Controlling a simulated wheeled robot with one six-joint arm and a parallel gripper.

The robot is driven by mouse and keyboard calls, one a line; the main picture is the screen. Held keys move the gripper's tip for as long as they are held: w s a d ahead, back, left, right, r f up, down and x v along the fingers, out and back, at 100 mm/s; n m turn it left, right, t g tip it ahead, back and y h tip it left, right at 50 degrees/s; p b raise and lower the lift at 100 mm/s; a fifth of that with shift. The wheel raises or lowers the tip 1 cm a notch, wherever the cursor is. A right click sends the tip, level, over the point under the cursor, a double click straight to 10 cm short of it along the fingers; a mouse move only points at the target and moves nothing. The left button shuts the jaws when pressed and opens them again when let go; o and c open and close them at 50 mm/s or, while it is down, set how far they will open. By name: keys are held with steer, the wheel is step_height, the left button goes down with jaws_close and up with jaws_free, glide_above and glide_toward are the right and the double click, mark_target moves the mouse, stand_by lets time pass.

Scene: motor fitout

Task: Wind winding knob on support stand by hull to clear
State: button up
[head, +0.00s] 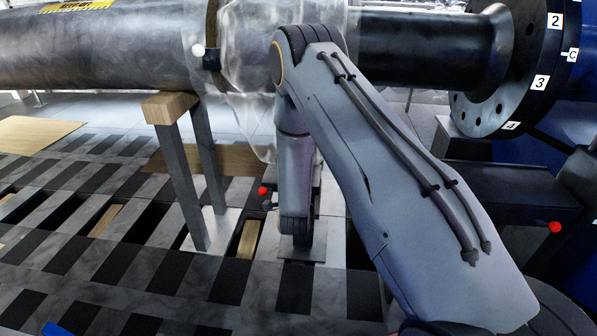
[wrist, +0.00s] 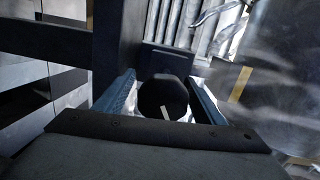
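In the wrist view, a round black knob (wrist: 160,92) with a short white mark on its face sits between the two pale blue fingers of my gripper (wrist: 162,84). One finger lies on each side of it, very close. I cannot tell whether they touch it. In the head view my arm reaches down beside the long dark cylinder (head: 110,45) and hides the knob and most of the stand there. My gripper's fingertips cannot be made out in that view.
A wood-topped grey stand (head: 170,107) stands left of my arm. A red ball-ended handle (head: 262,191) lies close to my wrist. A large drilled flange (head: 485,113) is at the right, with another red knob (head: 555,227) below. The slatted floor at lower left is open.

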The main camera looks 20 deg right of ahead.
steer(key=shift+r, duration=0.1)
steer(key=v, duration=0.7)
steer(key=shift+s+a+p, duration=0.15)
steer(key=shift+s+p, duration=0.2)
